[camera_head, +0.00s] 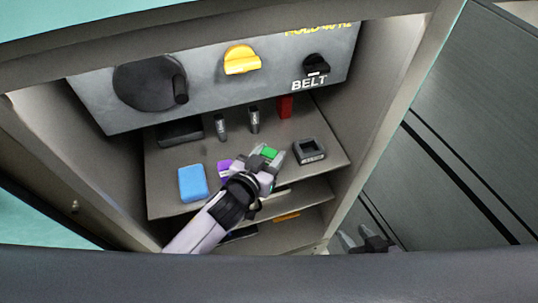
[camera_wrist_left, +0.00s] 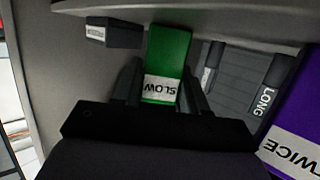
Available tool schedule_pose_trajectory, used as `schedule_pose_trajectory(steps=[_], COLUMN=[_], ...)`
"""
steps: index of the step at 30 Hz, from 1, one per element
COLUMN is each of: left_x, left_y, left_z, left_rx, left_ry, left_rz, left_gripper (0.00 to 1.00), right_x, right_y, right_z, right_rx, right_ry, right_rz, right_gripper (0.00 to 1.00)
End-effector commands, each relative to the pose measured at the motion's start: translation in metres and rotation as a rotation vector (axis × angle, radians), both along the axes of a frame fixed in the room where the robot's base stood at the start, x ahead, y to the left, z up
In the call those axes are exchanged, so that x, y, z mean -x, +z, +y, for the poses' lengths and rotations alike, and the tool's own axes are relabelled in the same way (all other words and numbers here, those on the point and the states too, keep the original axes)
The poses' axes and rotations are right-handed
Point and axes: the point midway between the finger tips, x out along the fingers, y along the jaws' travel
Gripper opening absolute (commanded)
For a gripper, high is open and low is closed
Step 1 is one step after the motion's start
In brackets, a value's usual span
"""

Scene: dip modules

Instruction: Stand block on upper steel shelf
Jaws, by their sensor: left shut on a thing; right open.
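A green block (camera_head: 269,152) is between the fingers of my left gripper (camera_head: 266,160), above or at the upper steel shelf (camera_head: 165,160) in the open cabinet. In the left wrist view the green block (camera_wrist_left: 168,50) carries a white label reading SLOW, upside down in the picture. The left gripper (camera_wrist_left: 163,88) is shut on it, one dark finger on each side. I cannot tell whether the block touches the shelf. My right gripper (camera_head: 365,240) is open and empty, low outside the cabinet at the right.
On the upper shelf are a blue block (camera_head: 192,183), a partly hidden purple block (camera_head: 224,168), a dark square-holed item (camera_head: 308,150), two small dark pieces (camera_head: 254,120) and a red block (camera_head: 285,105). A control panel (camera_head: 210,85) with knobs overhangs the back. A lower shelf holds an orange item (camera_head: 287,217).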

Motion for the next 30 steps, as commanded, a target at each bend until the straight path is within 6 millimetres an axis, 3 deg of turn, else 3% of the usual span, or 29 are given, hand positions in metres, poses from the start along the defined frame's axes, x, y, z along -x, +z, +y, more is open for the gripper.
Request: schedule_pose_trajectory(steps=[1, 2, 4, 16, 30], left_x=[0.0, 0.0, 0.0, 0.0, 0.068], left_y=[-0.003, -0.003, -0.002, 0.004, 0.025], left_z=[0.0, 0.0, 0.0, 0.0, 0.035], left_rx=[0.001, 0.0, 0.0, 0.0, -0.001], left_ry=[0.0, 0.0, 0.0, 0.0, 0.001], left_rz=[0.0, 0.001, 0.001, 0.0, 0.003], left_gripper=[0.12, 0.46, 0.68, 0.68, 0.68], right_x=[0.0, 0.0, 0.0, -0.001, -0.002], right_y=[-0.003, -0.002, -0.001, 0.004, 0.021], right_z=[0.0, 0.0, 0.0, 0.0, 0.0], right_rx=[0.0, 0.0, 0.0, 0.0, 0.001], right_ry=[0.0, 0.0, 0.0, 0.001, 0.0], right_rz=[0.0, 0.0, 0.0, -0.002, -0.004], right_gripper=[0.43, 0.43, 0.43, 0.43, 0.43])
